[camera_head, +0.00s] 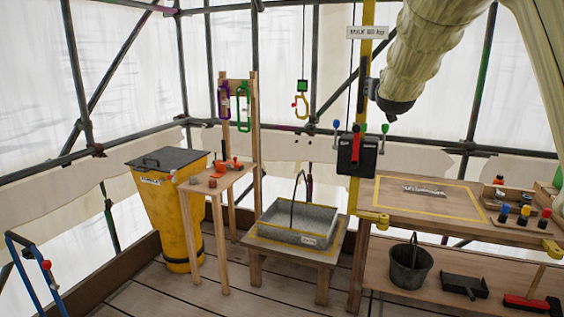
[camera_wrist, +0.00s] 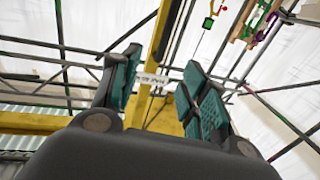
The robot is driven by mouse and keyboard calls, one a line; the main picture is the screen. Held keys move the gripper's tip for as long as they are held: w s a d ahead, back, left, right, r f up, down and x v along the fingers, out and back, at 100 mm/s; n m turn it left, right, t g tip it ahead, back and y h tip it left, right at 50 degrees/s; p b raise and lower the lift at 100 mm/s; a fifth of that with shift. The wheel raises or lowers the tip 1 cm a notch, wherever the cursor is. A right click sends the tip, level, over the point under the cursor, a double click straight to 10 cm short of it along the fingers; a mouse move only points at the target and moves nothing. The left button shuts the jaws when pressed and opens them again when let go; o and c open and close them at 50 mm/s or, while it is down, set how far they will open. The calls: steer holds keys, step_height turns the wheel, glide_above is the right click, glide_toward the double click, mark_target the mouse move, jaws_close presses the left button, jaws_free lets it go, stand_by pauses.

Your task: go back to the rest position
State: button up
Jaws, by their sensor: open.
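My gripper (camera_wrist: 163,82) is open in the wrist view, its two teal-padded fingers spread apart with nothing between them. Beyond the fingers are a yellow beam and a small white sign (camera_wrist: 152,79). In the head view my arm, in a pale cover, hangs in from the upper right and ends in a dark tip near the yellow post (camera_head: 367,60). My fingers cannot be made out there. The sign also shows on the post in the head view (camera_head: 367,32).
A black box with levers (camera_head: 357,155) hangs on the post. A workbench (camera_head: 400,203) stands at right, a grey tray (camera_head: 283,236) on a low stand in the middle, a small wooden table (camera_head: 229,182) and yellow bin (camera_head: 165,215) at left. A hook (camera_head: 301,103) hangs behind.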

step_height(320, 180, down, 28)
steer(key=s+g, duration=0.1)
steer(key=g, duration=0.3)
steer(key=s+f+g, duration=0.2)
steer(key=s+f, duration=0.3)
steer(key=f, duration=0.5)
steer(key=s+f+g+y, duration=0.1)
steer(key=s+f, duration=0.4)
steer(key=f, duration=0.5)
steer(key=s+f+g, duration=0.2)
steer(key=s+f, duration=0.3)
steer(key=f, duration=0.5)
steer(key=s+a+f+n+g+y, duration=0.15)
steer(key=s+f+g, duration=0.25)
steer(key=s+f, duration=1.6)
steer(key=s+a+f+g, duration=0.2)
steer(key=s, duration=1.2)
steer(key=s+a+f+g, duration=0.2)
steer(key=s+f, duration=0.1)
steer(key=s, duration=1.1)
steer(key=shift+s+g, duration=0.2)
steer(key=shift+g, duration=0.2)
